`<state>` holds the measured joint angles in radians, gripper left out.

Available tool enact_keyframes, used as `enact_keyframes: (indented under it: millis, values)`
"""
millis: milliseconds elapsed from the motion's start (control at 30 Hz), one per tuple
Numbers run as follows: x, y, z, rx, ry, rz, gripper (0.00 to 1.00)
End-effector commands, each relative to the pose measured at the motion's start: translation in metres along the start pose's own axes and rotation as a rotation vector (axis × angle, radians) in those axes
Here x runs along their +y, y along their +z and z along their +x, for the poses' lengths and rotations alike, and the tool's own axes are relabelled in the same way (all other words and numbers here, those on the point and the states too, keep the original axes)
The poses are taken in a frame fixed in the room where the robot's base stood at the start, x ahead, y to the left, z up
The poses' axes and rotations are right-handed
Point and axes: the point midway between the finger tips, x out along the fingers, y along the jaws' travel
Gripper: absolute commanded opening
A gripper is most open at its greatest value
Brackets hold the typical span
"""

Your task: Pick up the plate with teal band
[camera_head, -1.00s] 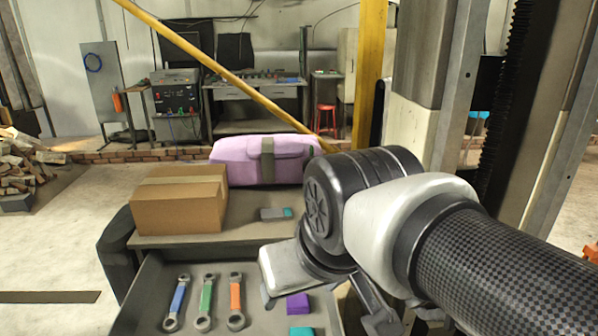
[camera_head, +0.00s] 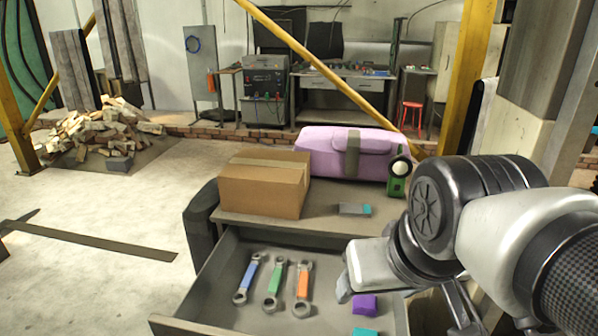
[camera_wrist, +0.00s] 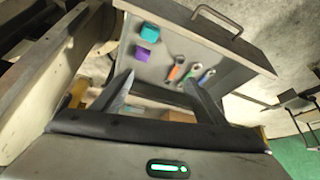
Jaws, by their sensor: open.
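A small flat grey plate with a teal band (camera_head: 354,209) at its right end lies on the cabinet top (camera_head: 255,226), in front of the pink bag. In the head view my arm is to the right of the plate and does not cover it. My gripper (camera_wrist: 160,84) shows in the wrist view with its two fingers spread and nothing between them. It points toward the open drawer (camera_wrist: 240,62).
The drawer holds blue, green and orange wrenches (camera_head: 275,285), a purple block (camera_head: 364,304) and a teal block (camera_head: 365,332). A cardboard box (camera_head: 263,185), a pink bag (camera_head: 340,150) and a green device (camera_head: 397,178) stand on the cabinet.

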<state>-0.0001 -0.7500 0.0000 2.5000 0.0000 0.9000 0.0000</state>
Motion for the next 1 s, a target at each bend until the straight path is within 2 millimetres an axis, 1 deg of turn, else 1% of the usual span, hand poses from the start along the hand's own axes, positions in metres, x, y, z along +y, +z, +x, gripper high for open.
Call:
enact_keyframes:
  millis: [67, 100, 167, 233, 267, 367, 400, 467, 500, 567, 600, 667, 700, 800, 833, 900, 1000]
  values:
    - [0.000, 0.000, 0.000, 0.000, 0.000, 0.000, 0.66]
    - [0.000, 0.000, 0.000, 0.000, 0.000, 0.000, 0.68]
    - [0.000, -0.002, -0.001, 0.000, 0.000, 0.001, 0.78]
    - [0.001, -0.011, -0.004, -0.003, 0.004, 0.005, 0.90]
    - [0.002, -0.017, -0.005, -0.007, 0.008, 0.008, 0.92]
    - [0.006, -0.054, -0.012, -0.021, 0.023, 0.024, 0.92]
    - [0.009, -0.075, -0.013, -0.027, 0.031, 0.034, 0.92]
    - [0.014, -0.108, -0.012, -0.039, 0.045, 0.049, 0.92]
    - [0.017, -0.131, -0.009, -0.045, 0.052, 0.060, 0.92]
    - [0.022, -0.164, -0.001, -0.054, 0.062, 0.078, 0.92]
    - [0.026, -0.185, 0.006, -0.060, 0.068, 0.089, 0.92]
    - [0.032, -0.214, 0.021, -0.069, 0.075, 0.106, 0.92]
    - [0.036, -0.232, 0.031, -0.075, 0.079, 0.118, 0.92]
    - [0.046, -0.267, 0.059, -0.087, 0.085, 0.144, 0.92]
    - [0.049, -0.275, 0.067, -0.090, 0.086, 0.152, 0.92]
    - [0.054, -0.290, 0.084, -0.093, 0.087, 0.166, 0.92]
    - [0.059, -0.302, 0.101, -0.098, 0.088, 0.181, 0.92]
